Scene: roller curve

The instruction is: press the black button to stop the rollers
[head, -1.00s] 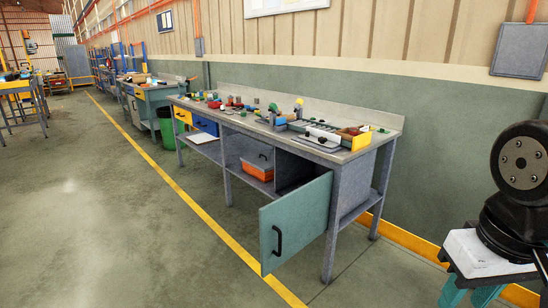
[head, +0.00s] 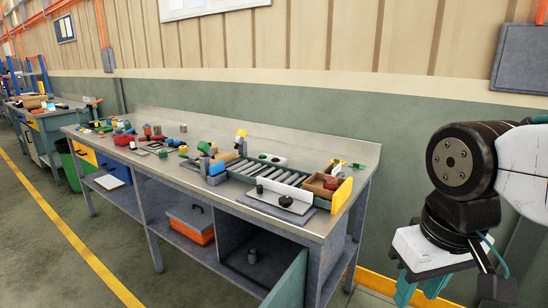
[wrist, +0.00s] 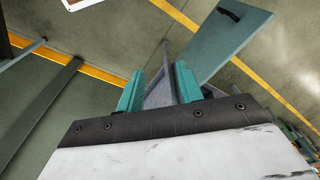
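A row of grey rollers (head: 266,174) sits near the right end of the workbench top. In front of it a pale plate (head: 268,205) carries a round black knob-like piece (head: 285,201), with a small black piece (head: 260,189) at its left. Behind the rollers a white box (head: 272,159) bears a green spot and a dark spot. I cannot tell which dark piece is the black button. My gripper (head: 421,290) hangs at the lower right, right of the bench and away from these things. In the wrist view its teal fingers (wrist: 157,92) are apart and empty.
The grey bench (head: 170,170) stands along the wall. Its teal door (head: 288,283) hangs open into the floor space in front. A yellow end piece (head: 342,195) and a brown box (head: 321,185) stand at the rollers' right end. Tools and blocks crowd the bench's left part.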

